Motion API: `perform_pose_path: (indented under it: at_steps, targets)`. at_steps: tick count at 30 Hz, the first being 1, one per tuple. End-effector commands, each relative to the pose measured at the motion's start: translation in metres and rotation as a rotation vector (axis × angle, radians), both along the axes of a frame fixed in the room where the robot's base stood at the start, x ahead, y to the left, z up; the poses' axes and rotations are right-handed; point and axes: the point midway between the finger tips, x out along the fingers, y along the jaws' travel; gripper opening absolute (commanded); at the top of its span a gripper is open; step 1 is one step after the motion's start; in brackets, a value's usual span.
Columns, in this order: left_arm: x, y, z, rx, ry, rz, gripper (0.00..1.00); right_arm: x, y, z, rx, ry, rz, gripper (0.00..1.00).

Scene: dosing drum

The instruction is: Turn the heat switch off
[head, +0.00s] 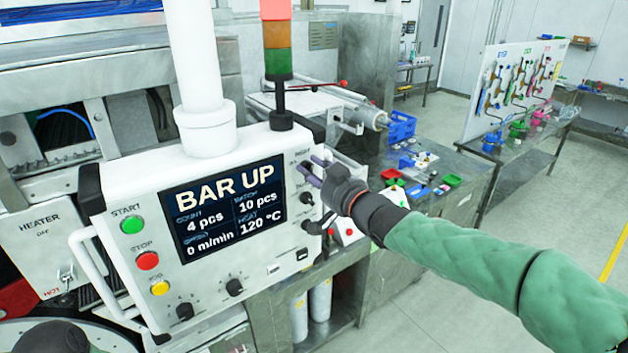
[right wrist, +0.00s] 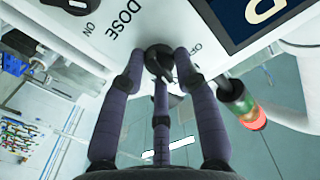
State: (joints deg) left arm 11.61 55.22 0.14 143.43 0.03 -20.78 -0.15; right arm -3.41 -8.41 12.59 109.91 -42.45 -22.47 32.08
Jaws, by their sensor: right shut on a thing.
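On the right edge of the white control panel (head: 155,215) is a column of small black rotary switches. My right gripper (head: 312,172), with purple fingers, is at the upper switch and shut on it. In the right wrist view its fingers surround that black switch knob (right wrist: 158,58), with OFF printed beside it. The word DOSE is printed between it and a second switch (right wrist: 72,4). The panel screen (head: 225,208) shows HEAT 120 °C. A dark shape at the bottom left may be my left gripper (head: 50,338); its fingers are hidden.
A HEATER box (head: 42,245) stands at the left. Green, red and yellow buttons and two knobs are on the panel front. A signal tower (head: 278,45) rises behind it. A steel table (head: 450,195) with colourful small parts stands at the right. Open floor lies further right.

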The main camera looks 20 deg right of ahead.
Motion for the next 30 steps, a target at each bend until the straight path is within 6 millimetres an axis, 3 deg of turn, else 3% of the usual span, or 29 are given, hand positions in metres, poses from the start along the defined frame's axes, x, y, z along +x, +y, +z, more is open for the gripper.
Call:
perform_pose_path:
  at_steps: [3,12,30]
  targets:
    - [0.0,0.0,-0.015,0.0,0.0,0.0,0.4,-0.001,-0.001,0.006,-0.1,-0.058,-0.001,0.0]
    - [0.0,0.0,-0.036,0.0,0.0,0.0,0.4,-0.002,0.001,0.008,-0.364,-0.153,-0.003,0.0]
    - [0.0,0.0,-0.054,0.0,0.0,0.0,0.4,-0.003,0.003,0.01,-0.684,-0.269,-0.004,0.0]
